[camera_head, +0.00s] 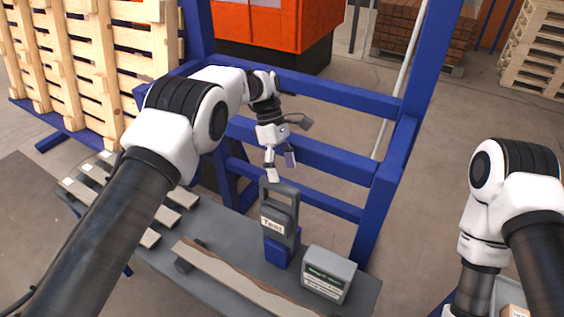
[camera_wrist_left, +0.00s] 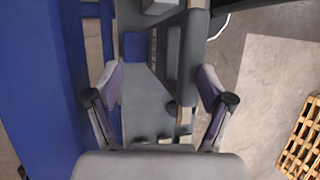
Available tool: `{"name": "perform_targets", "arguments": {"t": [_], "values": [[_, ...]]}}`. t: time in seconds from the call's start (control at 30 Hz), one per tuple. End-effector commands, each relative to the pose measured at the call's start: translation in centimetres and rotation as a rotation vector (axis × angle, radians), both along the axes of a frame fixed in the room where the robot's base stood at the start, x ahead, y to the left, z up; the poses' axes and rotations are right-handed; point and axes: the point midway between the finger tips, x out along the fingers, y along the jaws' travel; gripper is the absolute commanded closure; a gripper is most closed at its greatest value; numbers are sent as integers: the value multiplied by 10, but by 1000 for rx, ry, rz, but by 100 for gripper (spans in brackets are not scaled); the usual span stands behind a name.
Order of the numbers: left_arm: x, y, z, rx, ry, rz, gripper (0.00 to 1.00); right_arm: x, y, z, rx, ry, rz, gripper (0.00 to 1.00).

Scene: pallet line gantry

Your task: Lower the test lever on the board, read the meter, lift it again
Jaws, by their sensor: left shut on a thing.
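The dark grey test lever (camera_head: 280,212) stands upright on the board (camera_head: 226,232), with a "Test" label on its front and a blue block (camera_head: 276,253) at its foot. My left gripper (camera_head: 281,167) reaches down from above to the lever's top handle and is shut on it. In the left wrist view the two fingers (camera_wrist_left: 160,77) stand on either side of the grey lever (camera_wrist_left: 193,50). The meter (camera_head: 328,276) is a light grey box to the right of the lever, with a dark greenish display; its text is too small to read. My right gripper is out of view.
A blue gantry frame (camera_head: 335,157) rises just behind the board. Wooden pallets (camera_head: 130,60) stand at the left.

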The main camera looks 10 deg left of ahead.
Motion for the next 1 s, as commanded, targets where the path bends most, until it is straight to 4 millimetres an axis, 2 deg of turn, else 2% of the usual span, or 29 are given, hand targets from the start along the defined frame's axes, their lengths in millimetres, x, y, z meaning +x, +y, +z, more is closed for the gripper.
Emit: {"name": "perform_targets", "arguments": {"t": [0.03,0.3,0.63,1.0], "values": [[4,3,-8,5,0,-1,48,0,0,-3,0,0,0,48],[19,6,-4,8,1,2,48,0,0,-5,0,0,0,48],[19,6,-1,9,4,3,48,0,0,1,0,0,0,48],[18,9,-3,8,6,4,48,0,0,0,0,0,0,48]]}}
